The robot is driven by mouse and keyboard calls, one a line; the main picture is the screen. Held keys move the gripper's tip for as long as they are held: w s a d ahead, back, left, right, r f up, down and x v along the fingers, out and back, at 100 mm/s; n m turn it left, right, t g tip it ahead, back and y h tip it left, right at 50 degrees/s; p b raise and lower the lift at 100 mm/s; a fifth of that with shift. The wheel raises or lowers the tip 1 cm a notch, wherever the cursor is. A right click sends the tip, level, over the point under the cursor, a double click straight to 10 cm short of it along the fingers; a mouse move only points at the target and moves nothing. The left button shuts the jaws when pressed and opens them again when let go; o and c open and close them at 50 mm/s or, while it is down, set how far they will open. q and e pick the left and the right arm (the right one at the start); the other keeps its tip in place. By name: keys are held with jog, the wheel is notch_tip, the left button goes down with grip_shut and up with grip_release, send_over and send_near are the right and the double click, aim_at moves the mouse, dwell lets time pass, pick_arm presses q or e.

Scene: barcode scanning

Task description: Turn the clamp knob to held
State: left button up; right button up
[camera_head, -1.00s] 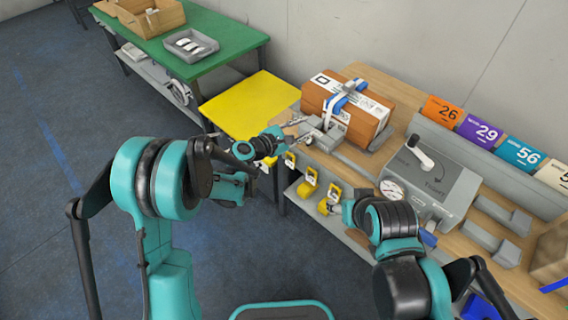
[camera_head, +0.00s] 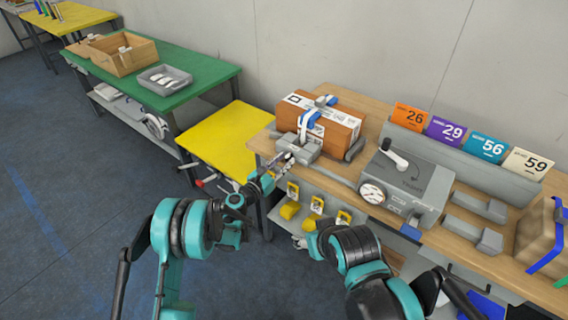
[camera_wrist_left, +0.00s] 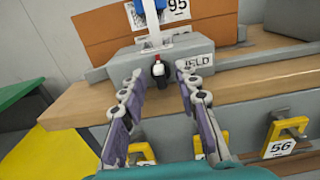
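The clamp knob (camera_wrist_left: 158,72) is a small dark knob with a white and red top, on the front of a grey clamp block (camera_wrist_left: 110,68) in the left wrist view. A partly covered label (camera_wrist_left: 196,64) reading "ELD" is right of it. The clamp stands before an orange-brown box (camera_head: 340,125) with a blue and white strap. My left gripper (camera_wrist_left: 163,86) is open, its two fingers either side of the knob and apart from it; it also shows at the clamp's front in the head view (camera_head: 279,164). My right gripper (camera_head: 301,242) is low before the bench, its fingers unclear.
A grey device (camera_head: 408,178) with a crank and dial stands right of the box. Numbered cards (camera_head: 446,131) line the bench's back. Yellow tagged holders (camera_wrist_left: 285,131) hang below the front edge. A yellow table (camera_head: 225,135) is at the left.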

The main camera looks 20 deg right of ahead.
pick_arm(q)
jog(key=shift+w+d, duration=0.25)
grip_shut()
